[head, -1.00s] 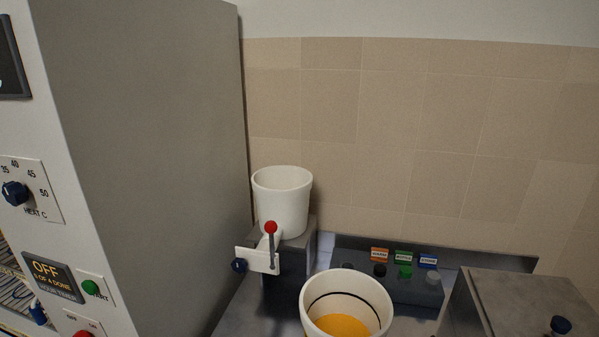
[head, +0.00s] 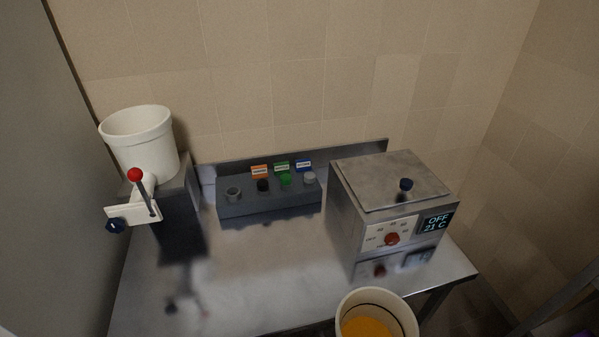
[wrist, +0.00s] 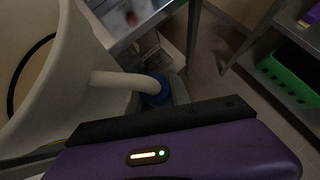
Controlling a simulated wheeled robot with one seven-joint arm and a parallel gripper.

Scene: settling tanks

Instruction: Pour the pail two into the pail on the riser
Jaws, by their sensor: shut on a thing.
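A white pail (head: 138,128) stands upright on the riser (head: 181,222), a grey block at the table's left end. That pail has a front spout with a red-knobbed lever and a dark blue knob. A second white pail (head: 346,328) holds orange-yellow liquid at the bottom edge of the head view, apart from the riser; its lower part is cut off. I take it to be pail two; no label shows. It fills the left of the wrist view (wrist: 45,65), with a white pipe and blue cap. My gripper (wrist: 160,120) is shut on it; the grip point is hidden.
The steel table (head: 265,275) has clear room in the middle. A grey rack (head: 268,200) with small coloured plugs stands at the back. A lidded heating bath (head: 392,185) reading OFF 21 C stands right. A green crate (wrist: 290,80) sits on a shelf at right.

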